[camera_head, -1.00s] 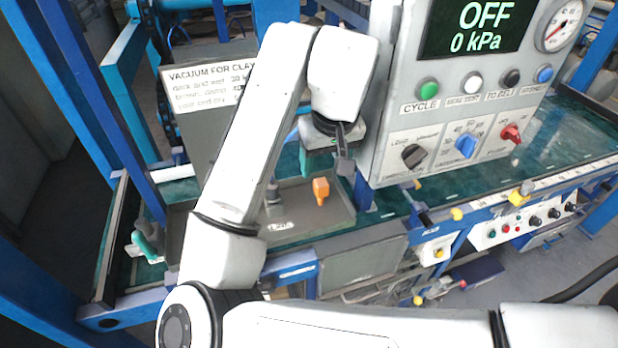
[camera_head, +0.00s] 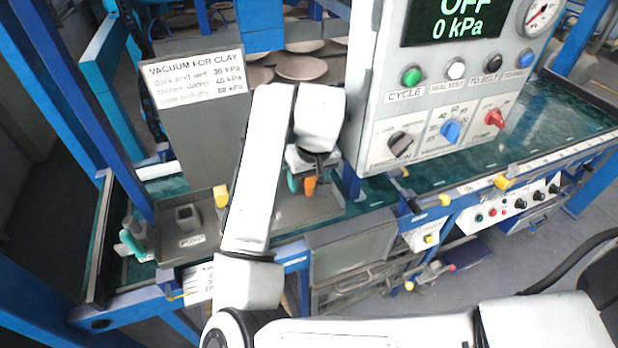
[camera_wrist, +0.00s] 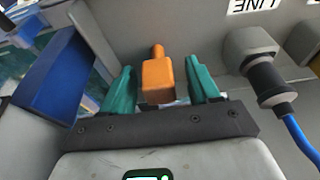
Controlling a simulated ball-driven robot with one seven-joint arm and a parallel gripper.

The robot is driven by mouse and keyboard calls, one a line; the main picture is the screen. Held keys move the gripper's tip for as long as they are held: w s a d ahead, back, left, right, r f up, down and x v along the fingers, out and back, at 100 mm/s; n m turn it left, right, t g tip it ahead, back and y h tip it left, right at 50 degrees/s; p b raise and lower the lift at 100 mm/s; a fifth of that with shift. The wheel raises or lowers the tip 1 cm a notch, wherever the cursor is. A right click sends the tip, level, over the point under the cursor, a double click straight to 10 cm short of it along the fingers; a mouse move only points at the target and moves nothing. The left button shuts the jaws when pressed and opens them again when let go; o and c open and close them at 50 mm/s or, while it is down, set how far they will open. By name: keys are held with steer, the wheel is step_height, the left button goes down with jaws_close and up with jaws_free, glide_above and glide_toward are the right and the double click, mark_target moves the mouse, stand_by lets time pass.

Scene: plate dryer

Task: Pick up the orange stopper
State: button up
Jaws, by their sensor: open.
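The orange stopper (camera_wrist: 157,80) has a blocky body and a narrower rounded tip. In the wrist view it stands between the two teal fingers of my gripper (camera_wrist: 160,68), with a visible gap on each side. My gripper is open and not closed on it. In the head view my gripper (camera_head: 302,185) is low over the grey tray (camera_head: 320,210), and the orange stopper (camera_head: 310,187) shows just beside a teal finger. The stopper's lower part is hidden by the gripper in the wrist view.
A grey connector with a blue cable (camera_wrist: 262,70) is close right of my gripper. A blue block (camera_wrist: 55,75) is on the left. The control panel (camera_head: 440,100) rises just right of my arm. A yellow piece (camera_head: 221,196) and a grey socket (camera_head: 187,215) are left.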

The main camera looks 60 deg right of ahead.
steer(key=c, duration=1)
